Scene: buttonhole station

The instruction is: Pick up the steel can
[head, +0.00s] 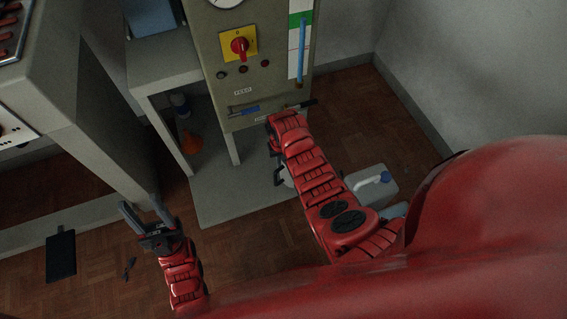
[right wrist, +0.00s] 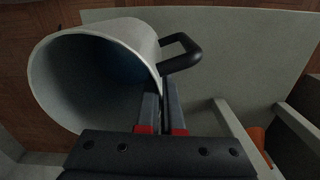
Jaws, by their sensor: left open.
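The steel can is a pale grey, open-topped cylinder with a black side handle, large in the right wrist view (right wrist: 140,35). Its mouth faces the camera. My right gripper (right wrist: 163,100) has its fingers close together on the can's rim near the handle, one finger inside the mouth and one outside. In the head view my right arm hides most of the can; only a pale sliver and a dark handle show beside the arm. My left gripper (head: 146,214) is open and empty over the floor at the lower left, far from the can.
A control cabinet (head: 225,80) with a red switch (head: 240,46) stands beyond my right arm. A grey bench (head: 165,80) with an orange item (head: 191,143) beneath is to its left. A pale jug (head: 375,185) stands right of my arm. A black flat object (head: 61,255) lies at lower left.

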